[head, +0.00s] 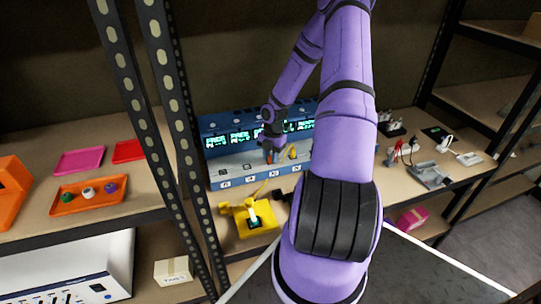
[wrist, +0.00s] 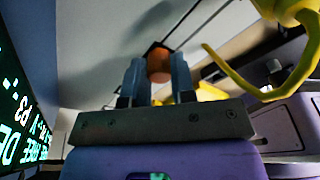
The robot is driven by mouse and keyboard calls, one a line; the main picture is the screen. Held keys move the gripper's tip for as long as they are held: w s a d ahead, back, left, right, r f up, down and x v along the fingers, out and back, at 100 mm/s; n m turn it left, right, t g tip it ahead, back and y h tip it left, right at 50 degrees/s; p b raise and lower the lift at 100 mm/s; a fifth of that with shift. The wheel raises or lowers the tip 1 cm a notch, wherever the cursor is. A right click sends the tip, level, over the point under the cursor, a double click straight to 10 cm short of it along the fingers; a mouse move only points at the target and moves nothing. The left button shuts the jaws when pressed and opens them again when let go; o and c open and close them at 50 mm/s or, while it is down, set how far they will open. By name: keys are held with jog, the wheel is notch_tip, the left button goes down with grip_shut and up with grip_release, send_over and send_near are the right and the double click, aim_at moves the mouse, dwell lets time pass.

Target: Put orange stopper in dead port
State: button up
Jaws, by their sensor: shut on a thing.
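My gripper (wrist: 158,80) is shut on the orange stopper (wrist: 158,62), which sits between its two blue-grey fingertips in the wrist view. In the head view my gripper (head: 272,150) is small and partly hidden, in front of the freeze dryer panel (head: 226,172), with a bit of orange at its tip. The panel has several lit green displays (head: 240,136) above a pale ledge with small labelled spots. The displays show at the left edge of the wrist view (wrist: 22,115), cut off; part of one reads like "DE". I cannot tell which port is below the stopper.
A yellow hose (wrist: 250,88) curves close by on the right of the wrist view. A yellow device (head: 250,218) stands in front of the panel. An orange tray (head: 90,203) with small coloured stoppers lies on the left shelf, beyond metal uprights (head: 170,120).

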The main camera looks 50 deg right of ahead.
jog(key=o, duration=1)
notch_tip(320, 180, up, 11)
jog(key=d, duration=0.1)
jog(key=shift+w+d, duration=0.2)
jog(key=shift+d, duration=0.1)
jog(key=shift+f, duration=0.15)
